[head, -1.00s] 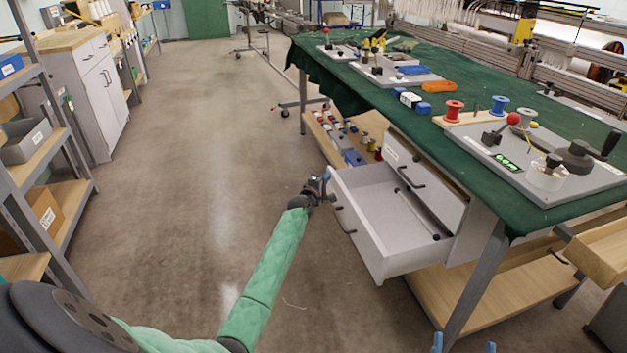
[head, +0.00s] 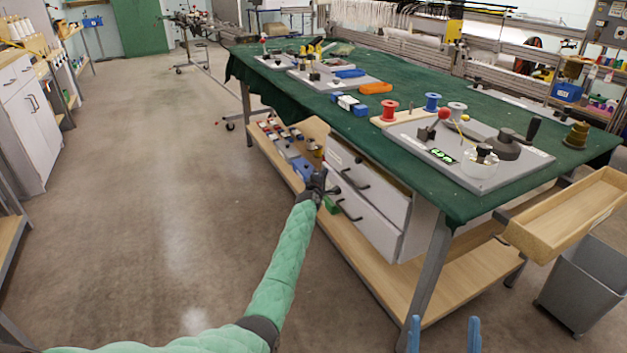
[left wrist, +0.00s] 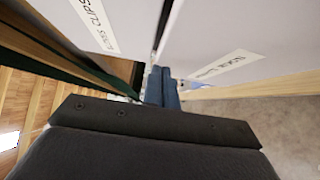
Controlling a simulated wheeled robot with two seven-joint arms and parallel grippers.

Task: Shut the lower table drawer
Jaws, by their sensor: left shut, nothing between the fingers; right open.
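The lower drawer (head: 375,228) is in the unit under the green-topped table. Its pale grey front looks flush, or nearly flush, with the upper drawer (head: 385,190) in the head view. A dark handle (head: 349,211) shows on the lower front. My left gripper (head: 326,189) is shut and empty at the left end of the lower drawer's front; contact cannot be told. In the left wrist view its blue fingers (left wrist: 163,88) lie together by the narrow gap between two labelled fronts. My right gripper (head: 444,335) is open and empty at the bottom edge, away from the drawers.
The table (head: 590,150) carries spools and devices. A wooden lower shelf (head: 440,290) runs beneath, with small coloured items at its far end. A wooden tray (head: 560,215) juts out at right above a grey bin (head: 585,290). The floor at left is clear.

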